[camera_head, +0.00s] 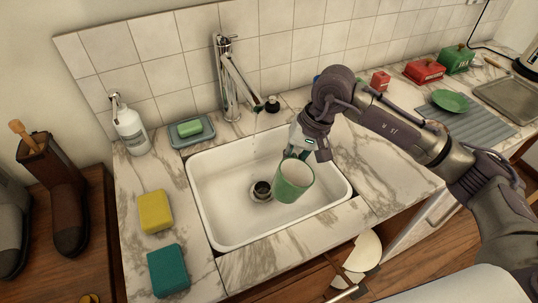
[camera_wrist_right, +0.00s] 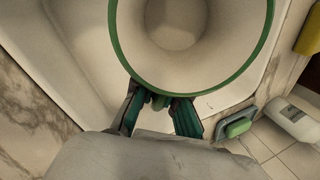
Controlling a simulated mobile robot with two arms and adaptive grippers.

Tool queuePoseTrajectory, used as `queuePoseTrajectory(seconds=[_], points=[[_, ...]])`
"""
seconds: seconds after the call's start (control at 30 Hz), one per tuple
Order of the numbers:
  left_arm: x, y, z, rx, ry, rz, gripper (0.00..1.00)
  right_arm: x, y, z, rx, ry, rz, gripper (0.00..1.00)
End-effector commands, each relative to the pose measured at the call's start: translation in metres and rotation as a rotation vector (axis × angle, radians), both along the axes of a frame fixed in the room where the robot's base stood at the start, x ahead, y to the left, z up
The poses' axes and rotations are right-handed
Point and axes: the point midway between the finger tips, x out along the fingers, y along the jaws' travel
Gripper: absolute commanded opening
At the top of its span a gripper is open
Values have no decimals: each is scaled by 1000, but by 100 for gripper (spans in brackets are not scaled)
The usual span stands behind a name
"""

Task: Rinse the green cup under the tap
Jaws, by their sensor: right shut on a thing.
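The green cup (camera_head: 292,182) has a cream inside and a green rim. My right gripper (camera_head: 298,153) is shut on its handle side and holds it over the white sink (camera_head: 225,228), tilted a little. In the right wrist view the cup (camera_wrist_right: 178,88) fills the upper part, its inside looking empty, with the fingers (camera_wrist_right: 157,112) at its near rim. The tap (camera_head: 229,78) stands behind the sink. Its spout tip is behind and left of the cup, not above it. A faint thin streak hangs below the spout; I cannot tell whether water runs. My left gripper is out of view.
A soap dish (camera_head: 192,132) and a white bottle (camera_head: 131,127) stand left of the tap. A yellow sponge (camera_head: 155,211) and a teal sponge (camera_head: 168,270) lie on the left counter. The sink's left side is clear.

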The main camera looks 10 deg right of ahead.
Motion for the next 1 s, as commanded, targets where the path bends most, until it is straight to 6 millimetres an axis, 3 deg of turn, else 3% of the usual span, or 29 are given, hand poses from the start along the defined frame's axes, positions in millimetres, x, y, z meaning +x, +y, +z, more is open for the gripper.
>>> queuePoseTrajectory(seconds=[0.6,1.0], points=[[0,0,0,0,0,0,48,-1,0,2,1,-2,1,0],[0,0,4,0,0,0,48,-30,-6,26,0,-3,1,0]])
